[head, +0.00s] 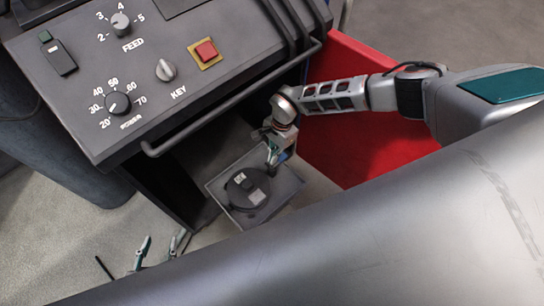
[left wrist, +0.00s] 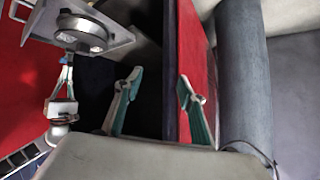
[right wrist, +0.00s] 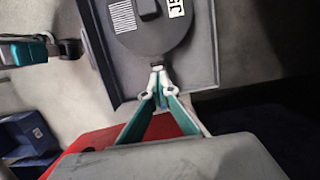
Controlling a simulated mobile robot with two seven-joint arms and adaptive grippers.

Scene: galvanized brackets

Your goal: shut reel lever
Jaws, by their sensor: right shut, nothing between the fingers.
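A dark round reel (head: 243,199) with white labels sits on a grey square tray (head: 213,188) below the control panel. It also shows in the right wrist view (right wrist: 145,38) and the left wrist view (left wrist: 82,34). A small dark tab, seemingly the lever (right wrist: 161,61), sticks out from the reel's rim. My right gripper (head: 272,168) is shut and empty, its fingertips (right wrist: 160,72) at this tab; I cannot tell whether they touch. My left gripper (left wrist: 157,83) is open and empty, low at the left, away from the reel; in the head view (head: 160,247) only its fingers show.
The black control panel (head: 140,70) with knobs and a red button (head: 206,50) overhangs the tray's left side. A dark rail (head: 235,97) runs along its front edge. A red panel (head: 365,140) stands behind my right arm. Bare floor shows at the lower left.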

